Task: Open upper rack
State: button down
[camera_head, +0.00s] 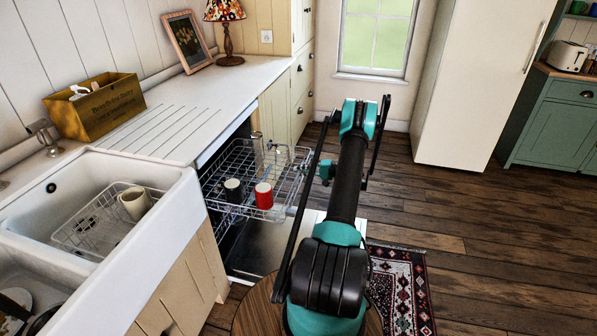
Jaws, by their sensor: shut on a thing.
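The upper rack (233,165) is a wire dishwasher basket. It sticks out from under the white counter, over a lowered metal door (270,243). A red mug (264,199), a dark mug (233,191) and a clear glass (258,146) stand in it. My gripper (316,172) is at the rack's right front edge, shut on the rack. My arm hides part of the gripper, and the fingertips are small in the picture.
A white sink (165,225) with a wire drainer and a cream mug (135,203) is at the left. A patterned rug (402,290) lies on the wooden floor near my arm. The floor (470,230) at the right is clear. A white fridge (465,85) stands at the back.

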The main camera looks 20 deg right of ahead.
jog(key=c, duration=1.9)
grip_release()
jog(key=shift+d, duration=0.1)
jog(key=v, duration=1.2)
